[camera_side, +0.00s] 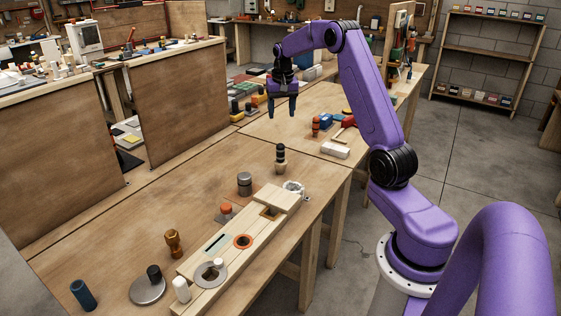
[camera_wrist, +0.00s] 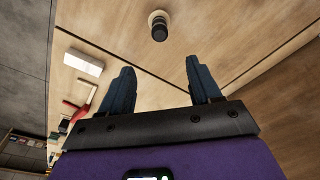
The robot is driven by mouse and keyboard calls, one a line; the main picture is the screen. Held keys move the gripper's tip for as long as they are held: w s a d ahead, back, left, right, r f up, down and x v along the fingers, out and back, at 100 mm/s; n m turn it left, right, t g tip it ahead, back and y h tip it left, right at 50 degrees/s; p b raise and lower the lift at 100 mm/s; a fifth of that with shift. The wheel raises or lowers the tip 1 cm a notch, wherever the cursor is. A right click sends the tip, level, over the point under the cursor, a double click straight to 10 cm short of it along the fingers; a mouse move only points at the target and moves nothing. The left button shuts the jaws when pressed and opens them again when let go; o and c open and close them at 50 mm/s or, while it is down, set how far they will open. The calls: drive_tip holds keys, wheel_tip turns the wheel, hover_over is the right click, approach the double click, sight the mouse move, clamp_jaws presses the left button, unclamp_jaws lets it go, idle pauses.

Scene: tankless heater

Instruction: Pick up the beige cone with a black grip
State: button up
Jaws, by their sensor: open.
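The beige cone with a black grip (camera_side: 280,158) stands upright on the wooden table, behind the long wooden block. In the wrist view the cone (camera_wrist: 158,25) shows near the top centre, beyond my fingertips, with its black grip toward the camera. My gripper (camera_side: 282,115) hangs above the table with its fingers pointing down, higher than the cone and apart from it. In the wrist view my gripper (camera_wrist: 160,65) has its two blue fingers spread, with nothing between them.
A long wooden block (camera_side: 207,267) with holes lies at the table's front right. A grey cylinder (camera_side: 244,184), an orange-topped piece (camera_side: 225,210) and a brass piece (camera_side: 173,243) stand left of it. A white block (camera_side: 335,151) lies right of the cone. The table's left part is clear.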

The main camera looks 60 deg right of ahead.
approach(280, 152)
drive_tip(key=d+f, duration=0.1)
drive_tip(key=w+f, duration=0.1)
drive_tip(key=f, duration=0.1)
drive_tip(key=d+f, duration=0.1)
drive_tip(key=f, duration=0.1)
drive_tip(key=shift+w+d, duration=0.2)
drive_tip(key=shift+d, duration=0.1)
drive_tip(key=shift+w+f, duration=0.2)
drive_tip(key=shift+f, duration=2.75)
clamp_jaws()
